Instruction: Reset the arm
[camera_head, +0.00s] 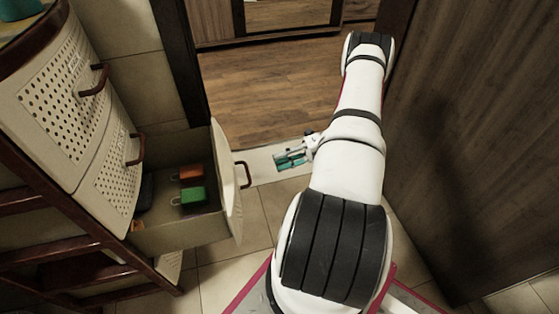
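My white arm reaches forward from the bottom of the view, with its bend near the doorway at the top. My gripper (291,158) shows small, just left of the arm's middle, above the pale door sill. It points left, towards the open drawer (190,235), and is apart from it. Its teal-green finger parts show, but they are too small to tell whether it is open or shut. I see no object clearly held in it.
The open drawer with a brown handle (244,174) juts out at the left from a cabinet (75,85). It holds a green padlock-like item (192,196) and an orange one (190,173). A dark wooden door (470,150) stands close at right. Wooden floor (260,90) lies clear beyond the doorway.

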